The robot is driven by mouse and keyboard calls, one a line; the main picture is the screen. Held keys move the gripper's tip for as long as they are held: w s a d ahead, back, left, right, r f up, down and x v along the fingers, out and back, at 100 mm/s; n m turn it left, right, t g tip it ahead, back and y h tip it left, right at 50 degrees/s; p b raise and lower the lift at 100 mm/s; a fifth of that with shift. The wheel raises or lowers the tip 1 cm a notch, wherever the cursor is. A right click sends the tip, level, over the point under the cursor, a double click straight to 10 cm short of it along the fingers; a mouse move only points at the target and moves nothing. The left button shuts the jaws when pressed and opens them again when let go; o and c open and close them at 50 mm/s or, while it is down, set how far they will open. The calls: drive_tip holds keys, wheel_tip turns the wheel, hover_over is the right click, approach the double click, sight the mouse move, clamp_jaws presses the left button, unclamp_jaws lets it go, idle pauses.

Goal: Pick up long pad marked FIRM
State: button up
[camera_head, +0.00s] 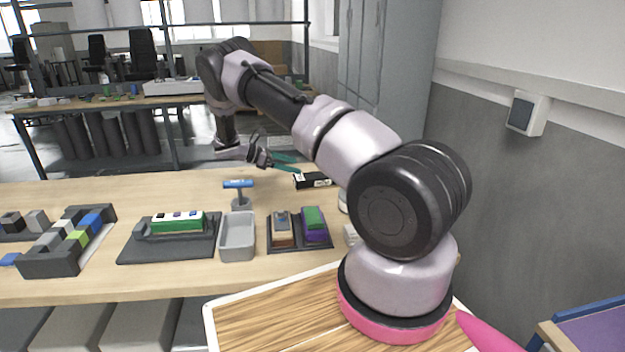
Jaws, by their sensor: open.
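I cannot read the word FIRM on anything, so I cannot tell which thing is the long pad. A long black and white piece (313,181) with small marks lies at the back right of the table. A blue bar (238,184) with a small pale mark rests across a grey stand (240,201). My gripper (293,164) is above the back of the table, its teal fingers apart and pointing right. It is just behind and above the black and white piece in the picture. I see nothing between the fingers.
The wooden table (80,293) also holds a dark block frame (50,265), a green-topped piece (180,222) on a dark board (140,253), an empty grey bin (238,252) and a dark tray (300,246) with two coloured stacks. A grey wall (535,200) stands at right.

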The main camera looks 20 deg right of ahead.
sight(318, 175)
drive_tip(key=shift+d+f, duration=0.1)
drive_tip(key=shift+f, duration=0.1)
drive_tip(key=x, duration=0.4)
drive_tip(key=shift+d+f, duration=0.15)
drive_tip(key=shift+d, duration=0.1)
drive_tip(key=x, duration=0.5)
drive_tip(key=shift+d+f, duration=0.25)
drive_tip(key=shift+f, duration=0.2)
drive_tip(key=shift+c, duration=0.3)
clamp_jaws()
